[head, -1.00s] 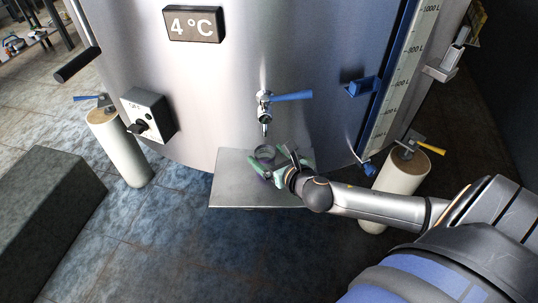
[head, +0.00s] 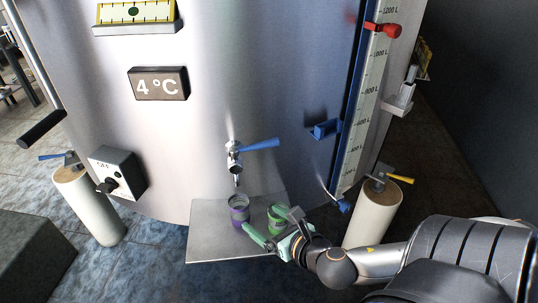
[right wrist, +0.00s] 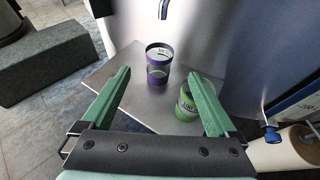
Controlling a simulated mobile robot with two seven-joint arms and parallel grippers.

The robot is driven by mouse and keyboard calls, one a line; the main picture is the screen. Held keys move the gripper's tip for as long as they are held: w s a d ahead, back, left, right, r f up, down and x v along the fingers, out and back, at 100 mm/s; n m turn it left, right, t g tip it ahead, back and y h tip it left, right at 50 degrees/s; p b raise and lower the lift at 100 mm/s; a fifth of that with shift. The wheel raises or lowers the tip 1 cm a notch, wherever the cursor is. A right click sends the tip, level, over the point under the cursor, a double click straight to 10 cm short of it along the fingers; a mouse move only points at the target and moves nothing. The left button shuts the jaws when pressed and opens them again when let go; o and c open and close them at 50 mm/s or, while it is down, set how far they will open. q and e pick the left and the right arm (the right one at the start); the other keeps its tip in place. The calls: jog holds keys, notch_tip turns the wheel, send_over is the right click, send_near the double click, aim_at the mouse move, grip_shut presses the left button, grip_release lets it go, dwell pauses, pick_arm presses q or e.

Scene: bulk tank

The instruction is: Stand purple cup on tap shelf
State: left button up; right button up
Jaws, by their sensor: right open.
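The purple cup (head: 238,208) stands upright on the metal tap shelf (head: 208,245), just below the tap (head: 235,158). It also shows in the right wrist view (right wrist: 159,66), standing clear beyond my fingers. A green cup (head: 277,220) stands on the shelf to the right of it, partly behind my right gripper (head: 270,226). In the right wrist view the green cup (right wrist: 187,103) is partly covered by the right finger. My right gripper is open, with its green fingers (right wrist: 160,92) apart and nothing between them. My left gripper is not in view.
The steel tank wall (head: 260,100) rises behind the shelf. The tap's blue lever (head: 262,144) points right. A control box (head: 118,172) is on the tank at left. Pale tank legs (head: 90,205) stand at both sides. The shelf's left part is bare.

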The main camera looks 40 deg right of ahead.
jog(key=s+a+f+m+g+y, duration=0.1)
jog(key=a+f+m, duration=0.3)
jog(key=m, duration=0.7)
jog(key=s+a+f+m+g+y, duration=0.1)
jog(key=s+a+f+m, duration=0.3)
jog(key=f+m, duration=0.5)
jog(key=s+a+f+m+g+y, duration=0.1)
jog(key=s+a+f+m+g, duration=0.1)
jog(key=f+m, duration=0.5)
jog(key=s+a+m, duration=0.1)
jog(key=a+m, duration=0.1)
jog(key=m, duration=0.3)
jog(key=shift+s+a+m+y, duration=0.15)
jog(key=shift+a+m+y, duration=0.15)
jog(key=shift+a+m, duration=0.1)
jog(key=shift+d, duration=0.15)
